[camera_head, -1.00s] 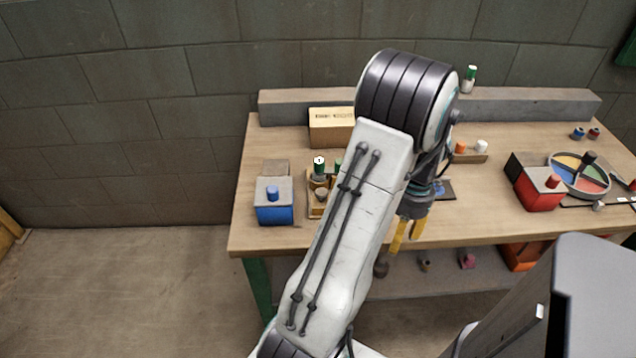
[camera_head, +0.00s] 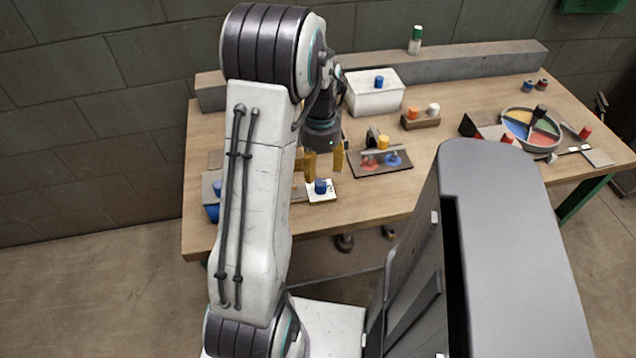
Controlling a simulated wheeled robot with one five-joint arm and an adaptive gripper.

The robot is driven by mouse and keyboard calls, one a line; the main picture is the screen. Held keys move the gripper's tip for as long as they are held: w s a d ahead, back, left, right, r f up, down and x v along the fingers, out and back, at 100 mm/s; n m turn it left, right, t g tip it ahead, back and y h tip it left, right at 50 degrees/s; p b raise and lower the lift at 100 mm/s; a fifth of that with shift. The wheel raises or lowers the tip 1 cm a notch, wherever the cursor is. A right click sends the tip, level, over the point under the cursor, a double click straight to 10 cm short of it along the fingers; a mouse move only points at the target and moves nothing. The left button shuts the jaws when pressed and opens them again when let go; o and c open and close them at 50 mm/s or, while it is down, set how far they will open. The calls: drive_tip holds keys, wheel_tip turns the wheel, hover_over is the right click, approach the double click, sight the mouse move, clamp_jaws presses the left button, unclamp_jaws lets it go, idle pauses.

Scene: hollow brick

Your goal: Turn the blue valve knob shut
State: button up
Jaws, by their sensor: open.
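My gripper (camera_head: 324,166) points down over the table's front part, its two yellow fingers apart and empty. A blue knob on a small white plate (camera_head: 321,187) is just below the fingertips, apart from them as far as I can tell. A dark panel (camera_head: 372,171) right of the gripper carries a blue valve-like piece (camera_head: 393,160), a red one (camera_head: 368,162) and a yellow knob (camera_head: 383,142). Another blue knob (camera_head: 379,82) sits on a white box. Which one is the valve knob, and how far it is turned, I cannot tell.
A blue block (camera_head: 212,212) at the table's left is partly hidden by my arm. The white box (camera_head: 375,98) stands behind the gripper. A holder with orange and white pegs (camera_head: 421,120) and a coloured disc (camera_head: 531,129) lie to the right.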

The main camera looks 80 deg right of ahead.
sight(320, 182)
drive_tip(key=shift+f+m, duration=0.25)
drive_tip(key=shift+m, duration=0.05)
drive_tip(key=shift+f, duration=3.4)
drive_tip(key=shift+c, duration=0.2)
clamp_jaws()
